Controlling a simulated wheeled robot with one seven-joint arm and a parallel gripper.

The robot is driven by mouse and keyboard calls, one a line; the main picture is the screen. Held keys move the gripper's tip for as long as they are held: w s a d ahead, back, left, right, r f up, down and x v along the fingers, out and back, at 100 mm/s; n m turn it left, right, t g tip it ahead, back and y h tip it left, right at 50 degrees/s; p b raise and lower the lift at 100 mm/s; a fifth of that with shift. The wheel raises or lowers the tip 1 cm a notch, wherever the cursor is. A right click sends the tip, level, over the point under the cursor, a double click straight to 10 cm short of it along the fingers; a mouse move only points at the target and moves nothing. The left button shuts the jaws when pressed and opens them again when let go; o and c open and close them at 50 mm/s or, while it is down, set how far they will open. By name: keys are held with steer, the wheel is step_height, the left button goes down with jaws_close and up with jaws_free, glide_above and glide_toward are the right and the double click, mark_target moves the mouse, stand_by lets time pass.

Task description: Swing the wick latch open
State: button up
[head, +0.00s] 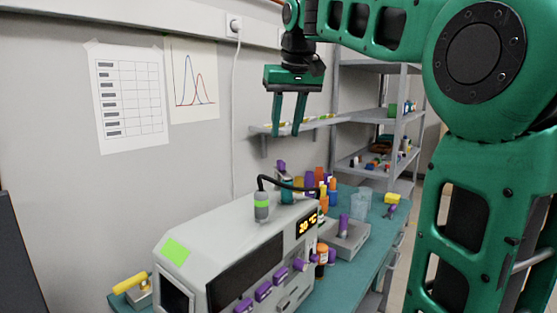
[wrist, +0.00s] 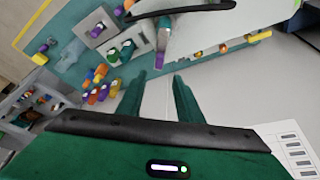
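The classifier machine (head: 225,243) is a pale grey box on the bench, with a lit orange display (head: 307,224), a dark front panel (head: 245,268) and a green label (head: 174,251). Several purple parts (head: 263,291) line its front; I cannot tell which part, if any, is the wick latch. A grey and green cylinder (head: 262,206) with a black cable stands on its top. My gripper (head: 287,132) hangs well above the machine, fingers down, apart and empty. The wrist view also shows my gripper's separated fingers (wrist: 159,77) over the bench and part of the pale machine (wrist: 215,30).
Several coloured bottles (head: 320,190) and a grey holder (head: 345,240) stand on the teal bench (head: 372,255) beyond the machine. A wall shelf (head: 300,126) is behind my gripper, and a grey rack (head: 375,115) stands farther back.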

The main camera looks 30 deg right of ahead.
mark_target(281, 161)
steer(key=x, duration=0.9)
steer(key=shift+w+d+f, duration=0.1)
steer(key=shift+w+f, duration=0.05)
steer(key=shift+f, duration=0.2)
jaws_close()
